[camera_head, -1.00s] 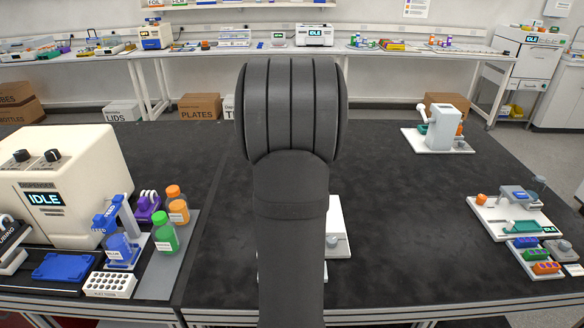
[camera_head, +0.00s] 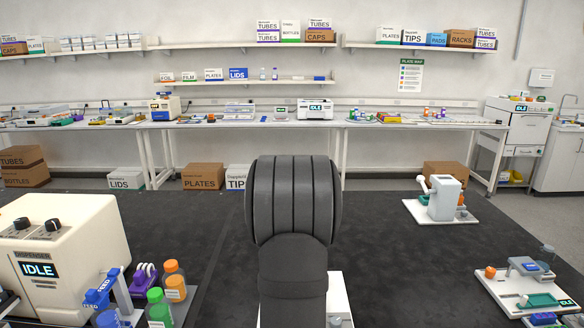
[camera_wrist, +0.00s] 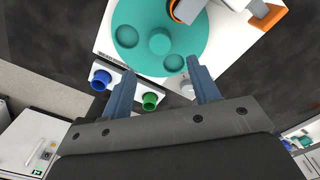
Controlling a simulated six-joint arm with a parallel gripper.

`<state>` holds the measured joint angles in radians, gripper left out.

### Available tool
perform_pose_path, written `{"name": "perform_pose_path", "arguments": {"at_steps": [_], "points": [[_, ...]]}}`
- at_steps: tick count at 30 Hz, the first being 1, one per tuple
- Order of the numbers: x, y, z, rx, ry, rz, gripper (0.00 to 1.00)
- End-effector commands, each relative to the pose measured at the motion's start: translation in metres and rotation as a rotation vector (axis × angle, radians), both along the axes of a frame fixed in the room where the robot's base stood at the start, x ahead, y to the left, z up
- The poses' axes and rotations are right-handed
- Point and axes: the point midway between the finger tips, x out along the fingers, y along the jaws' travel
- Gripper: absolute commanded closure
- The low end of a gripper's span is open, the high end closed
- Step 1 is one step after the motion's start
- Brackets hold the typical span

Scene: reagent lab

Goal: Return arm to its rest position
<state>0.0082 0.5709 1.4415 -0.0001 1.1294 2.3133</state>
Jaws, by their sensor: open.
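My gripper (camera_wrist: 160,68) shows in the wrist view with its two blue-grey fingers apart and nothing between them. Beyond the fingertips is a teal round disc (camera_wrist: 190,55) with a raised hub and shallow round wells, on a white base. I cannot tell the gap between fingers and disc. In the head view my dark arm rises in the middle and hides the gripper. A white device base (camera_head: 338,298) shows partly behind the arm.
Right are a white device (camera_head: 442,200) and another on a white board (camera_head: 515,289). A blue knob (camera_wrist: 101,80) and green knob (camera_wrist: 150,101) sit near the fingers. Dark tabletop between is clear.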

Motion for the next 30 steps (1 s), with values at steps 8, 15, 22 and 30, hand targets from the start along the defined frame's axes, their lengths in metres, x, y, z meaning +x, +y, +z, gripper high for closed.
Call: {"name": "perform_pose_path", "arguments": {"at_steps": [8, 15, 22, 30], "points": [[-0.001, 0.000, -0.054, 0.000, 0.003, 0.000, 0.44], [0.000, 0.000, -0.079, 0.000, 0.000, 0.000, 0.44], [0.000, 0.000, -0.084, 0.000, 0.000, 0.001, 0.44], [0.000, 0.000, -0.082, 0.000, -0.001, 0.001, 0.44]]}}
